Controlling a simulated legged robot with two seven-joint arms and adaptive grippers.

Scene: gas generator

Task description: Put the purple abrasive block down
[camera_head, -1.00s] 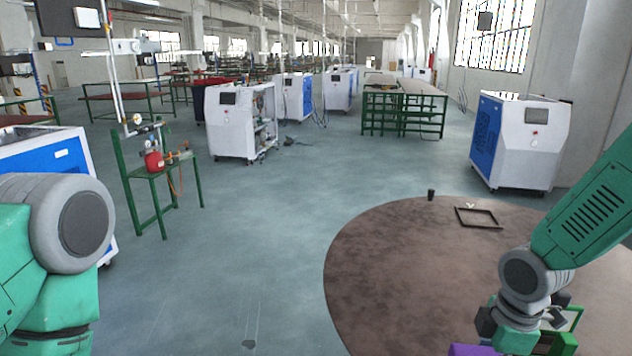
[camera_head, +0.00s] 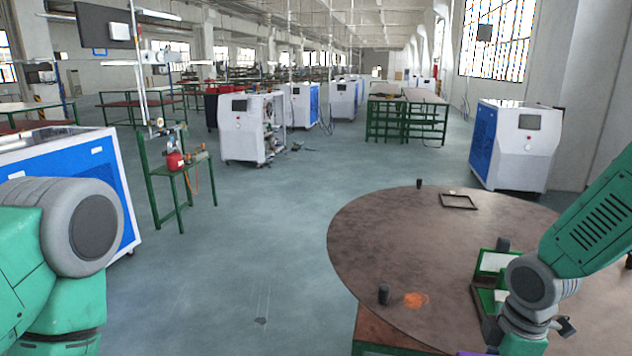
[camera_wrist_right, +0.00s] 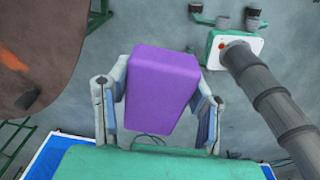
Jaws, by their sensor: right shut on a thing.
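The purple abrasive block (camera_wrist_right: 162,82) is held between the two fingers of my right gripper (camera_wrist_right: 160,95) in the right wrist view. The fingers press on its two sides. In the head view my right gripper (camera_head: 527,338) is at the lower right, over the near right part of the brown round table (camera_head: 390,235). It is partly cut off by the bottom edge, and only a small purple patch shows beside it. My left arm shows at the left of the head view, but its gripper is out of the picture.
A dark cylinder (camera_head: 384,294) and an orange patch (camera_head: 416,299) are on the table. A green-framed item (camera_head: 495,262) stands beside my right wrist. A dark square frame (camera_head: 458,201) and a small dark cup (camera_head: 419,183) lie farther back. The table's left middle is clear.

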